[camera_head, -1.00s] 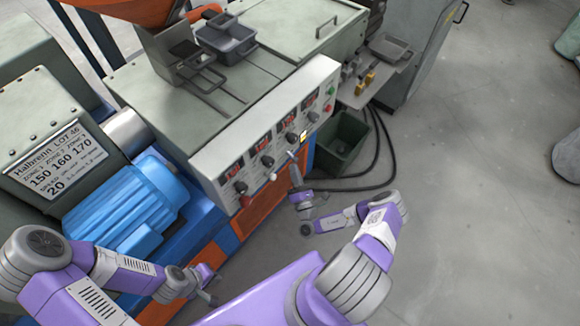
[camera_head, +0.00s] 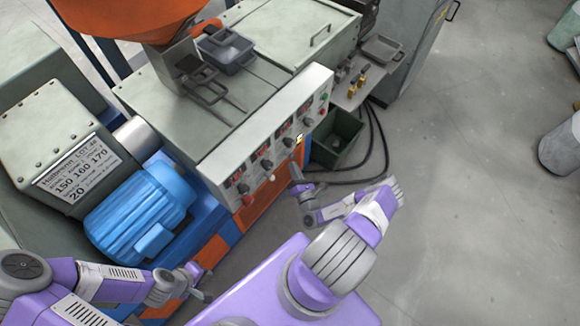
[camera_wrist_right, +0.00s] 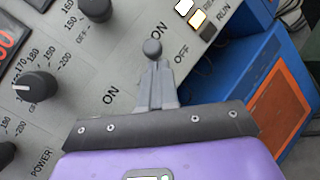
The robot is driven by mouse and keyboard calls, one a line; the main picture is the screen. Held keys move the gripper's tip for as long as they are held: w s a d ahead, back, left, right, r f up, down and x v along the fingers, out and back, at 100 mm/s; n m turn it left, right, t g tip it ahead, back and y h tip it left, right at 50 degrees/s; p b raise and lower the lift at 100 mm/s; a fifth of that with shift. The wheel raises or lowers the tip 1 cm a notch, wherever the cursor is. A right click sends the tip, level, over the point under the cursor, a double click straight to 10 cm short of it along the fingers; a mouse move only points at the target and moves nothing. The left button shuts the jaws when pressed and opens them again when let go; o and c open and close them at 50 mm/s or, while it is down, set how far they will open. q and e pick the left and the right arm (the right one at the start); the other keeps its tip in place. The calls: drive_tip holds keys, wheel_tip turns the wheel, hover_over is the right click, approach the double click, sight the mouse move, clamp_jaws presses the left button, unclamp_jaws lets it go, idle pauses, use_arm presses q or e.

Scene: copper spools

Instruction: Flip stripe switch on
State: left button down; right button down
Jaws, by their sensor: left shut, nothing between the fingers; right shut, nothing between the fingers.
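The machine's sloped white control panel (camera_head: 215,172) has several dark knobs, red displays and small toggles in the head view. A pale toggle (camera_head: 271,178) shows at its lower edge. My right gripper (camera_head: 296,172) is shut at the panel's lower right edge. In the right wrist view its narrow grey fingers (camera_wrist_right: 157,84) point at a grey ball-ended lever (camera_wrist_right: 152,47), overlapping it in the picture; I cannot tell whether they touch. "ON" and "OFF" are printed beside the lever. No stripe label is readable. My left gripper (camera_head: 203,287) is low at the left, shut and away from the panel.
A lit amber indicator (camera_wrist_right: 197,20) is near the lever. A black knob (camera_wrist_right: 36,88) is at the left of the wrist view. A green bin (camera_head: 337,140) and black cables (camera_head: 384,150) lie right of the machine. A blue motor (camera_head: 135,210) is at the left.

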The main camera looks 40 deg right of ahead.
drive_tip(key=a+v, duration=0.1)
drive_tip(key=v, duration=1.2)
drive_tip(key=shift+w+a+f, duration=0.25)
drive_tip(key=shift+w+f, duration=0.05)
drive_tip(key=shift+f, duration=0.05)
